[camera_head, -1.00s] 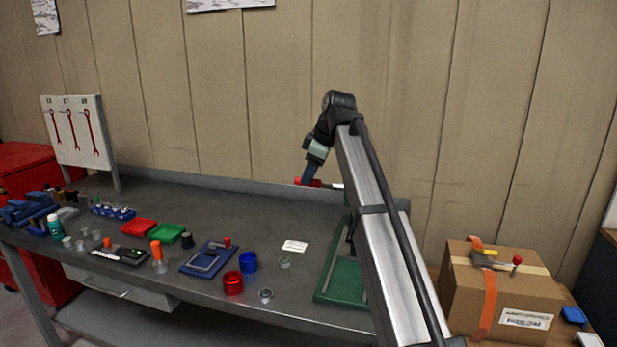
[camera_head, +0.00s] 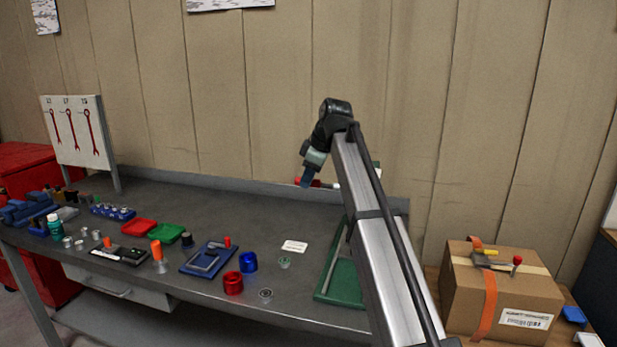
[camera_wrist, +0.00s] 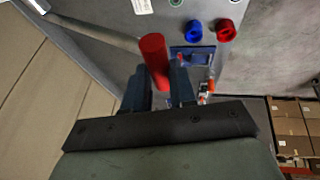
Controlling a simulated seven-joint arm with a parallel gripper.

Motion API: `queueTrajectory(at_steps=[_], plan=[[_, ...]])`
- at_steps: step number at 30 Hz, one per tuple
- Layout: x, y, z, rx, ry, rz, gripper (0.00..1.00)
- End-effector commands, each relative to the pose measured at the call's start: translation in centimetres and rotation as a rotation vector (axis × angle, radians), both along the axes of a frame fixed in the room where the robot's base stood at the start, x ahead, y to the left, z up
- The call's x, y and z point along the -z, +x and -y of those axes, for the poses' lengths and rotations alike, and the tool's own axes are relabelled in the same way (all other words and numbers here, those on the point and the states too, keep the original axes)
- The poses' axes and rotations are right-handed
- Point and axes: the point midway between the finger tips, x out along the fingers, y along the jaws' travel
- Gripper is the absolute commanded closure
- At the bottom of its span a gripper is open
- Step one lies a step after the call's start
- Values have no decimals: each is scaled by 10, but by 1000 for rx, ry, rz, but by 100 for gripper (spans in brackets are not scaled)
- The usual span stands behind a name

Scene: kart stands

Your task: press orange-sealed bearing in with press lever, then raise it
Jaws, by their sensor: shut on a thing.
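The press (camera_head: 345,285) has a green base at the right end of the bench, and my arm hides much of its frame. Its lever shows as a pale rod with a red grip (camera_head: 299,181), raised well above the bench. In the wrist view the red grip (camera_wrist: 154,52) lies between my fingers, with the metal rod (camera_wrist: 95,33) running off to the upper left. My gripper (camera_head: 307,181) is shut on this grip; it also shows in the wrist view (camera_wrist: 160,88). I cannot make out an orange-sealed bearing; the press's seat is hidden behind my arm.
A red cup (camera_head: 233,284), a blue cup (camera_head: 249,262), a grey ring (camera_head: 265,295) and a green-edged ring (camera_head: 284,262) stand left of the press. A blue fixture (camera_head: 207,258) lies farther left. A cardboard box (camera_head: 500,295) stands at right.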

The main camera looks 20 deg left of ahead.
Motion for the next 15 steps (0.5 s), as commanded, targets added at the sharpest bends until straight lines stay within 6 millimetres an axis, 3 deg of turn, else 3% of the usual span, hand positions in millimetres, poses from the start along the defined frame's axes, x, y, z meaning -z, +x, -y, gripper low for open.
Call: queueTrajectory(at_steps=[4, 15], plan=[[0, 0, 0, 0, 0, -1, 100], [1, -1, 0, 0, 0, 2, 100]])
